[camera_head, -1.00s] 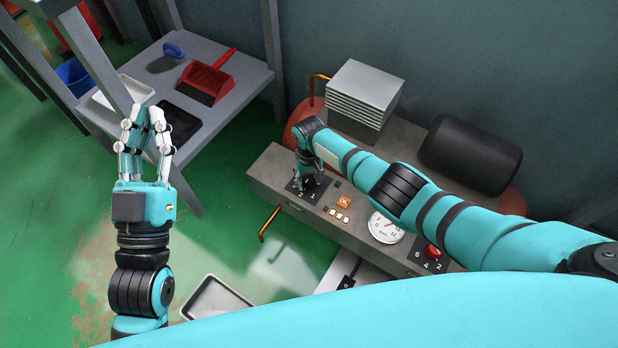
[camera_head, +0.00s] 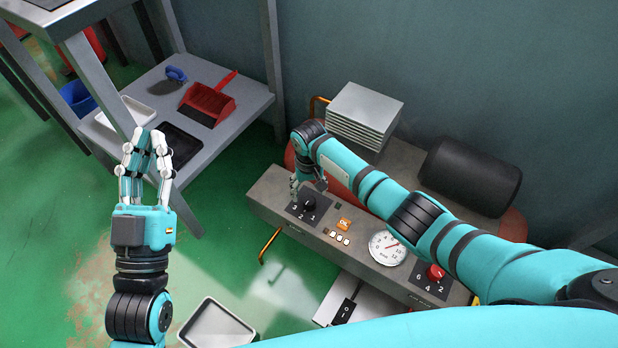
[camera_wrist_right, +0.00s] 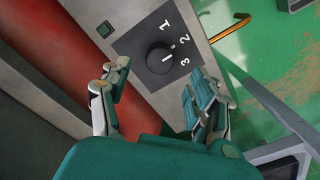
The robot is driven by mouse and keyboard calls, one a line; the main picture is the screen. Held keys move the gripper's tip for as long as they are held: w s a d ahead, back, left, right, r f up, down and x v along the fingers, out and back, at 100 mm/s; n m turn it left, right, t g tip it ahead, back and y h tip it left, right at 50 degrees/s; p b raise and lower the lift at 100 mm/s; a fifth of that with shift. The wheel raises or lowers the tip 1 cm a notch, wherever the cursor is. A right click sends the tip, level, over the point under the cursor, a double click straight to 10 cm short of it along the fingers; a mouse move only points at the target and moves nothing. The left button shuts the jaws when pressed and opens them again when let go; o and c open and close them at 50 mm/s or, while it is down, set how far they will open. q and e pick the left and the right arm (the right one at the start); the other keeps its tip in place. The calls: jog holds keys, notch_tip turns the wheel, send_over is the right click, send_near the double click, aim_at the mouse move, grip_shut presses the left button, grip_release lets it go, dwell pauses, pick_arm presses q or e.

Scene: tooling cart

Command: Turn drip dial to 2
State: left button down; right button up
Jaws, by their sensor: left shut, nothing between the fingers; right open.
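A black round dial (camera_head: 309,203) sits on a dark plate marked 3, 2, 1 at the left end of the grey machine's top. No drip label is readable. My right gripper (camera_head: 308,182) is open and empty, just behind the dial and apart from it. In the wrist view its fingers (camera_wrist_right: 156,80) are spread, with the dial beyond them. My left gripper (camera_head: 147,135) is shut and empty, raised over the floor at the left.
A red knob (camera_head: 436,272) marked 6, 4, 2, a round gauge (camera_head: 388,248) and an orange button (camera_head: 345,224) are on the same machine (camera_head: 268,184). A black cylinder (camera_head: 470,168) lies behind. A shelf (camera_head: 240,104) holds a red dustpan (camera_head: 207,104). A tray (camera_head: 215,325) is below.

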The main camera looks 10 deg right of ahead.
aim_at(309, 200)
notch_tip(309, 200, up, 6)
dwell(0.7)
